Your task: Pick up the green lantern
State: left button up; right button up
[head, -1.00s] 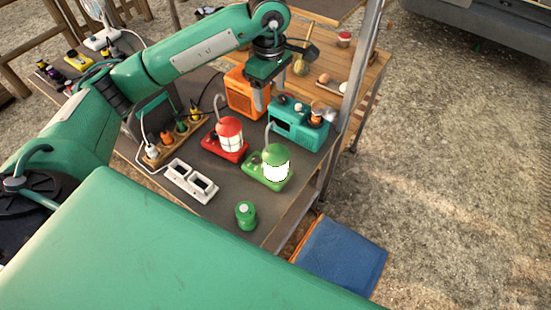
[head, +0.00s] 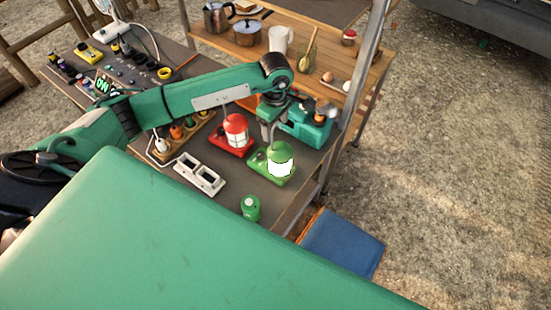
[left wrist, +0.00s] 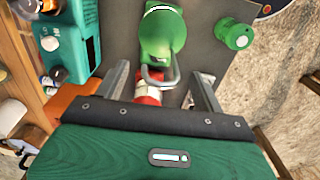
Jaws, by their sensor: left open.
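The green lantern (head: 279,160) glows white and stands on its green base on the grey worktop. In the left wrist view its green top (left wrist: 160,35) and wire handle (left wrist: 160,78) show close up. My left gripper (head: 271,132) is open and empty, pointing down just above and behind the lantern in the head view. In the left wrist view its two fingers (left wrist: 162,88) stand apart on either side of the handle's near end. I cannot tell whether they touch it. My right gripper is not in view.
A red lantern (head: 236,131) stands close to the left. A teal appliance (head: 310,130) is close behind to the right. A green canister (head: 250,207) and white sockets (head: 199,174) stand nearer. The worktop between the sockets and the canister is clear.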

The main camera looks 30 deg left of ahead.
pick_arm(q)
jog(key=shift+f, duration=0.55)
grip_shut()
jog(key=shift+r, duration=0.1)
jog(key=shift+r, duration=0.1)
